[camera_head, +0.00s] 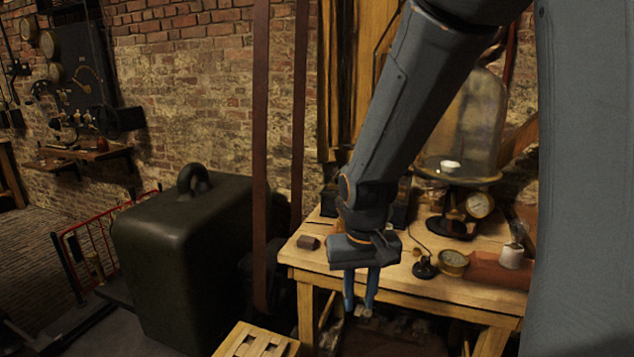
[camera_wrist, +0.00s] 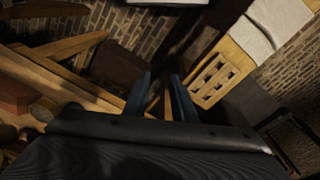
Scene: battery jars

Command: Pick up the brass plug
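I cannot make out the brass plug for certain in either view. My gripper (camera_head: 359,305) hangs pointing down in front of the wooden table in the head view, its two blue-grey fingers apart. In the wrist view my gripper (camera_wrist: 160,84) also shows its fingers apart, with no held object visible between them. A small pale thing (camera_head: 365,312) shows near the fingertips in the head view, too small and dark to name. A round brass-rimmed piece (camera_head: 453,262) with a pale face stands on the table, right of my gripper.
The wooden table (camera_head: 490,292) carries a glass bell jar (camera_head: 472,125), a dial gauge (camera_head: 480,205), a white cup (camera_head: 512,256) and a small dark block (camera_head: 308,242). A slotted wooden rack (camera_head: 257,342) is low in front, also in the wrist view (camera_wrist: 211,80). A large dark weight (camera_head: 185,250) stands left.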

